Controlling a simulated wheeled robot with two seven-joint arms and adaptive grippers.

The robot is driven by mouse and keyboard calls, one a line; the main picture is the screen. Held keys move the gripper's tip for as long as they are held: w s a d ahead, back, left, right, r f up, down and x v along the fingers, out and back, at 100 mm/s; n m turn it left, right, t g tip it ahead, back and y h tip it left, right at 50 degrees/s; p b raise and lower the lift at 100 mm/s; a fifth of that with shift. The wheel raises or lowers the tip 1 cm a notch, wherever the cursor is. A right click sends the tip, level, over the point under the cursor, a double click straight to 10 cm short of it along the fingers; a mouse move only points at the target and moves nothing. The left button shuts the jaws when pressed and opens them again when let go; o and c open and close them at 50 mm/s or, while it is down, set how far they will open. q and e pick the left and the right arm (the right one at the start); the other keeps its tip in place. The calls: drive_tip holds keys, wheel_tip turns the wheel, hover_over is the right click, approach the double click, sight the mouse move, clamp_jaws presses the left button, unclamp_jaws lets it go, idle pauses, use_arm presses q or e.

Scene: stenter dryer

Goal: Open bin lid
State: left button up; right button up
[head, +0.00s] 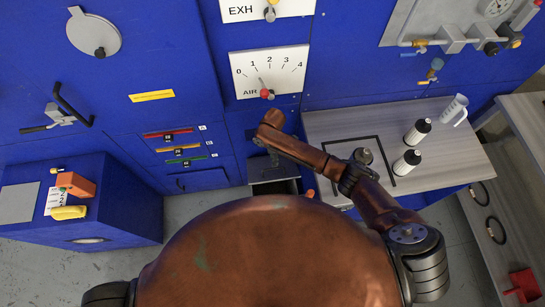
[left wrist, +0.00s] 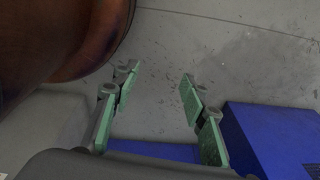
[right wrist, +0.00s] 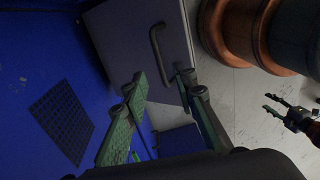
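The grey bin (head: 273,172) stands on the floor between the blue machine and the wooden-topped table, partly hidden by my right arm in the head view. In the right wrist view a grey panel (right wrist: 125,35) with a dark bar handle (right wrist: 157,55) shows ahead; I take it for the bin's lid. My right gripper (right wrist: 160,88) is open, with the handle just beyond its fingertips and nothing visible between the fingers. My left gripper (left wrist: 155,85) is open and empty above the grey floor; it also shows in the right wrist view (right wrist: 272,105). The head view hides both grippers' fingers.
The table (head: 330,125) at right holds two dark-capped bottles (head: 407,161) and a clear jug (head: 455,109). A blue cabinet (head: 120,215) stands at left. The blue machine front (head: 190,60) rises behind the bin. A dark vent grille (right wrist: 62,120) shows in the right wrist view.

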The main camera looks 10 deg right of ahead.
drive_tip(key=f, duration=0.6)
drive_tip(key=shift+s+f+b, duration=0.2)
drive_tip(key=shift+f+b, duration=0.05)
drive_tip(key=shift+b, duration=0.15)
drive_tip(key=shift+f, duration=0.55)
drive_tip(key=shift+s, duration=0.1)
clamp_jaws()
use_arm(q)
drive_tip(key=shift+s+f, duration=0.25)
drive_tip(key=shift+s, duration=0.3)
drive_tip(key=shift+s+f, duration=0.25)
drive_tip(key=shift+s, duration=0.25)
drive_tip(key=shift+w, duration=0.15)
